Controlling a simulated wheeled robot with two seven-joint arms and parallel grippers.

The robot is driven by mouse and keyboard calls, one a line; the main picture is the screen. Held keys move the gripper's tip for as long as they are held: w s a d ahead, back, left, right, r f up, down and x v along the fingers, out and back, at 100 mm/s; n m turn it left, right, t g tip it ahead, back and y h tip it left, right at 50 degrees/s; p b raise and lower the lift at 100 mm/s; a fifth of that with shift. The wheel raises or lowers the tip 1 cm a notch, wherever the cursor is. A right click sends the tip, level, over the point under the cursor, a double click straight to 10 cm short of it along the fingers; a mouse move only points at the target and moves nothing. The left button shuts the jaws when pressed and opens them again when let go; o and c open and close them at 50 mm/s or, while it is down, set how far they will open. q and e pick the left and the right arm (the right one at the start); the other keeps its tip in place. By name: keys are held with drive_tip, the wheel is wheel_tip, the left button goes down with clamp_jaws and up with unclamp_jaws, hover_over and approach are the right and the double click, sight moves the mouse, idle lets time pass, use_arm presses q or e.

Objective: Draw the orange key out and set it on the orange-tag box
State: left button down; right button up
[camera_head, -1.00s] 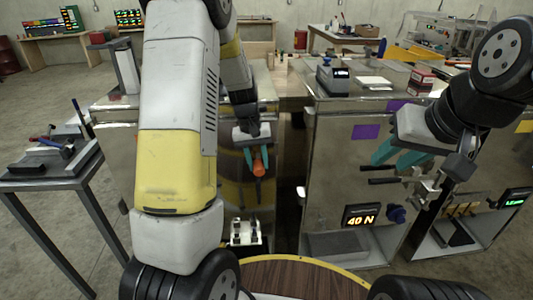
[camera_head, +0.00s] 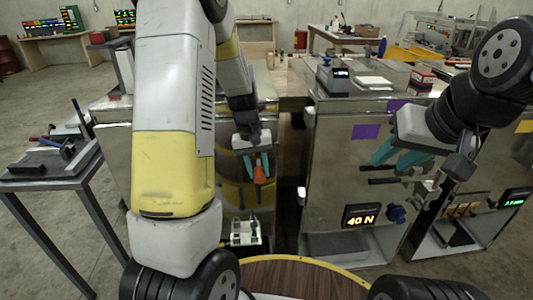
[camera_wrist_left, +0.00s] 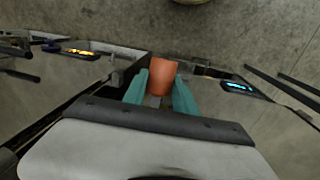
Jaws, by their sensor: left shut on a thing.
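The orange key (camera_head: 259,174) hangs in my left gripper (camera_head: 258,166), whose teal fingers are shut on it. In the left wrist view, the orange key (camera_wrist_left: 161,76) shows as a rounded orange end between the teal fingers of the left gripper (camera_wrist_left: 160,88). The key is clear of any visible slot. My right gripper (camera_head: 396,156) has its teal fingers apart and empty, in front of the trailer with the "40 N" display. I cannot make out an orange-tag box.
A small white fixture (camera_head: 245,232) sits low at centre. A side table (camera_head: 50,167) with tools stands left.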

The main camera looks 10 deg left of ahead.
use_arm(q)
drive_tip(key=shift+s+d+f, duration=0.1)
drive_tip(key=shift+s+d, duration=0.05)
drive_tip(key=shift+s, duration=0.4)
drive_tip(key=shift+s+d+f, duration=0.1)
drive_tip(key=shift+s+d, duration=0.05)
drive_tip(key=shift+s, duration=0.35)
drive_tip(key=shift+s, duration=0.1)
